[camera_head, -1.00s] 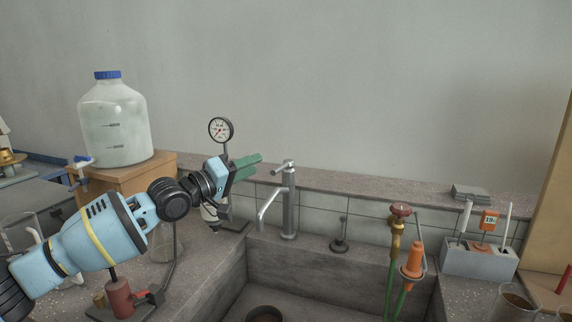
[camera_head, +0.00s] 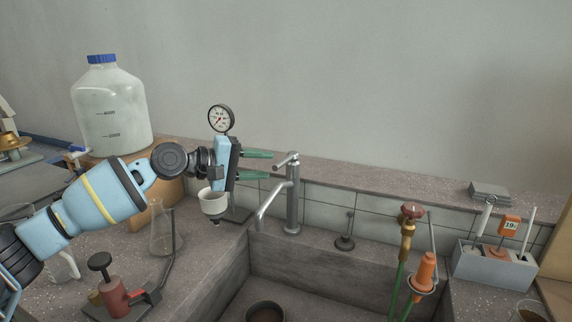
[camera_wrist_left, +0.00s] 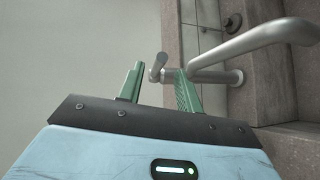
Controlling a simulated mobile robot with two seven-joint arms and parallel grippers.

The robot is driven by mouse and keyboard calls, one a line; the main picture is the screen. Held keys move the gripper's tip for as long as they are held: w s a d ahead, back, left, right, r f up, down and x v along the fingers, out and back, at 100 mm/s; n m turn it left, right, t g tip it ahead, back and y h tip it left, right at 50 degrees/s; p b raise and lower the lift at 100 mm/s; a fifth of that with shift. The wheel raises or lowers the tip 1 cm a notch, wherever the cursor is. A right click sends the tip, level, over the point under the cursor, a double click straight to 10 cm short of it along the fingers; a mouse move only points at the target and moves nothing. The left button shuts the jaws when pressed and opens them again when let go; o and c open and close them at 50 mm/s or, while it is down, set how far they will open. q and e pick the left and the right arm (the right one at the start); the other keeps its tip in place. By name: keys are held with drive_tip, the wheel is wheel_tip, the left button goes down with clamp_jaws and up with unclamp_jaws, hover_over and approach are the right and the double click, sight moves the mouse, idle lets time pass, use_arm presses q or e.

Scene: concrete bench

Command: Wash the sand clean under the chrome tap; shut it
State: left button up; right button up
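The chrome tap (camera_head: 292,195) stands upright at the back left edge of the sink, its spout slanting down to the left and its small lever on top. It also shows in the left wrist view (camera_wrist_left: 215,75), with the lever near the fingers. My left gripper (camera_head: 270,165) is open, its two green fingers pointing right toward the lever, apart from it in the head view. In the wrist view, the fingers (camera_wrist_left: 157,80) are spread with nothing held. A dark round dish (camera_head: 265,311) with brown contents, perhaps the sand, sits in the sink (camera_head: 325,290). My right gripper is out of view. I cannot make out water flowing.
A white funnel (camera_head: 213,203) and pressure gauge (camera_head: 221,118) stand beside my left gripper. A glass flask (camera_head: 165,235) and red hand pump (camera_head: 117,298) are on the left bench. A brass valve with green hose (camera_head: 407,240) stands right of the tap.

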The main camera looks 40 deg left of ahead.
sight(285, 161)
use_arm(q)
drive_tip(key=p+x, duration=0.1)
drive_tip(key=x, duration=0.6)
drive_tip(key=shift+r, duration=0.1)
clamp_jaws()
